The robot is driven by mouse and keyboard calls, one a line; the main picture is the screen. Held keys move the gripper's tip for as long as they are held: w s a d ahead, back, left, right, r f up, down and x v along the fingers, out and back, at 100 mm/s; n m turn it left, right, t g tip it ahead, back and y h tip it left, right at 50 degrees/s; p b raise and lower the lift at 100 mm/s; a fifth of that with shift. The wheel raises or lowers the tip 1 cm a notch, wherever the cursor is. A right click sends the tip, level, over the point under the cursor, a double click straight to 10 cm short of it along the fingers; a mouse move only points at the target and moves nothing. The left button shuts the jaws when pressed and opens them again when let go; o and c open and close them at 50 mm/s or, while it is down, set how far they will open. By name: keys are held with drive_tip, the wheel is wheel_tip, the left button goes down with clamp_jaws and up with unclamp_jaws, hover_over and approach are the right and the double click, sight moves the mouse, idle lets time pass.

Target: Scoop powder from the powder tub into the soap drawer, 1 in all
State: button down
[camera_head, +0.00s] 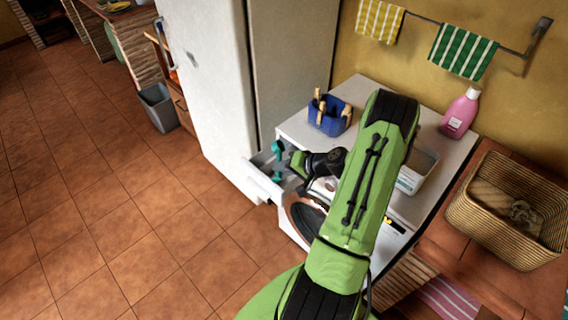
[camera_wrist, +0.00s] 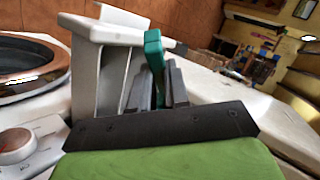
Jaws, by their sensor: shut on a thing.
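My gripper (camera_head: 292,164) is shut on a teal scoop (camera_head: 277,150), whose handle stands between the fingers in the wrist view (camera_wrist: 154,48). The white soap drawer (camera_head: 262,185) is pulled out from the washing machine's front left. The scoop's teal parts show over or in the drawer; I cannot tell whether they touch it or whether powder is in the scoop. In the wrist view the drawer (camera_wrist: 84,85) is just beyond and left of my fingers (camera_wrist: 160,82). The white powder tub (camera_head: 424,163) stands on the machine top, partly behind my arm; its contents are hidden.
A blue caddy with clothespins (camera_head: 329,122) and a pink bottle (camera_head: 461,112) stand on the machine top (camera_head: 355,92). A wicker basket (camera_head: 490,220) is at right. The white fridge (camera_head: 212,90) rises close to the drawer's left.

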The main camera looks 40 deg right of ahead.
drive_tip(key=g+h+p, duration=0.1)
drive_tip(key=n+g+h+p, duration=0.1)
drive_tip(key=w+a+r+g+h, duration=0.1)
drive_tip(key=g, duration=0.1)
drive_tip(key=shift+r+h+p, duration=0.1)
drive_tip(key=shift+h+p, duration=0.2)
drive_tip(key=shift+p, duration=0.1)
drive_tip(key=g+h, duration=0.1)
drive_tip(key=n+g+h, duration=0.1)
drive_tip(key=g+h, duration=0.1)
drive_tip(key=shift+w+a+f, duration=0.15)
drive_tip(key=shift+a+f, duration=0.05)
wheel_tip(320, 180, up, 2)
drive_tip(key=shift+d+r+p, duration=0.15)
drive_tip(key=shift+r+p, duration=0.05)
drive_tip(key=shift+p, duration=0.55)
drive_tip(key=shift+r+p, duration=0.35)
drive_tip(key=shift+r, duration=0.45)
drive_tip(key=shift+f, duration=0.1)
